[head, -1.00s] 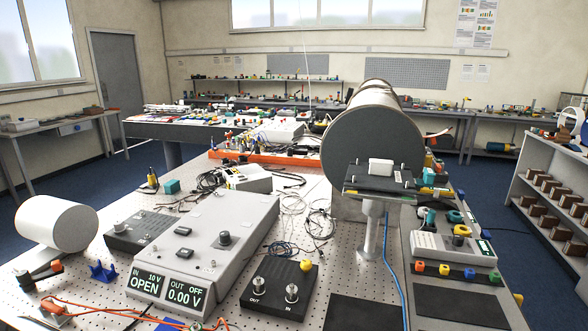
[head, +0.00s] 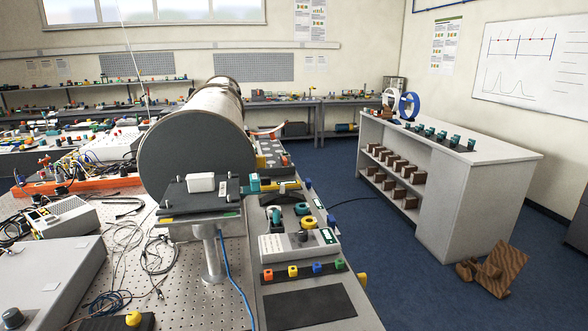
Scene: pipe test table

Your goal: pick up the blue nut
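Several small coloured nut-like pieces sit in a row on a dark strip (head: 304,275) at the near right part of the table. Among them is a small blue piece (head: 317,267), between a yellow piece (head: 293,271) and a green piece (head: 339,265); it looks like the blue nut, but it is too small to be sure. An orange piece (head: 268,274) is at the row's left end. Other small blue pieces show at the table's right edge, one further back (head: 308,183) and one nearer (head: 331,220). My gripper is not in view.
A large grey pipe (head: 197,150) lies behind a small raised stand (head: 200,196). A grey device (head: 299,243) is just behind the strip. A dark mat (head: 310,306) lies in front. Open blue floor separates the table from a white shelf unit (head: 470,190) at right.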

